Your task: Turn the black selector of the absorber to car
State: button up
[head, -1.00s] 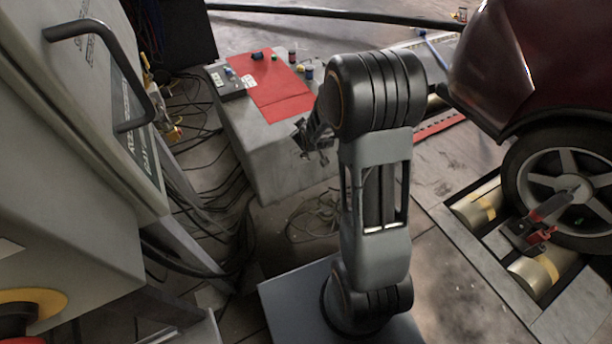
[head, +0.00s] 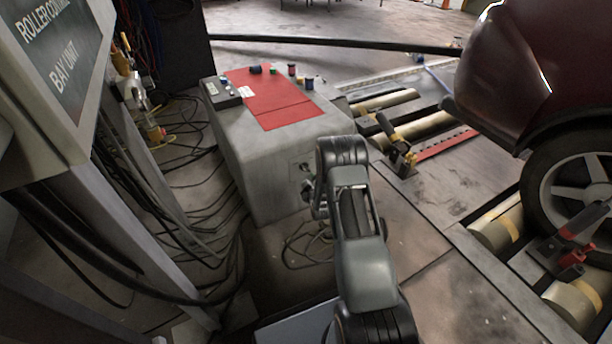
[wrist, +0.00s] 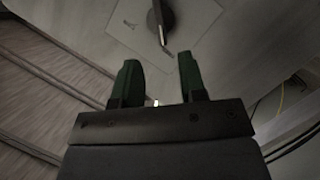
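The absorber (head: 245,150) is a grey box with a red mat on top, left of the middle in the head view. In the wrist view the black selector (wrist: 159,22) sits on a light square plate (wrist: 190,28) on the grey face; a thin pale edge shows along it. My gripper (wrist: 158,62) is open, its two green-tipped fingers apart with nothing between them. The selector lies beyond the fingertips, roughly in line with the gap, and does not appear touched. In the head view my arm largely hides the gripper, close to the absorber's near face.
Small spools and a dark device (head: 223,94) lie on the absorber. Cables run over the floor at left beside the roller control cabinet (head: 60,60). A dark red car (head: 500,75) stands on rollers at right. A yellow-and-black clamp (head: 397,150) is on the floor behind my arm.

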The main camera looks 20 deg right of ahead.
aim_at(306, 170)
jog(key=b+x, duration=0.3)
jog(key=x, duration=0.5)
jog(key=shift+w, duration=0.15)
jog(key=shift+c, duration=0.4)
grip_shut()
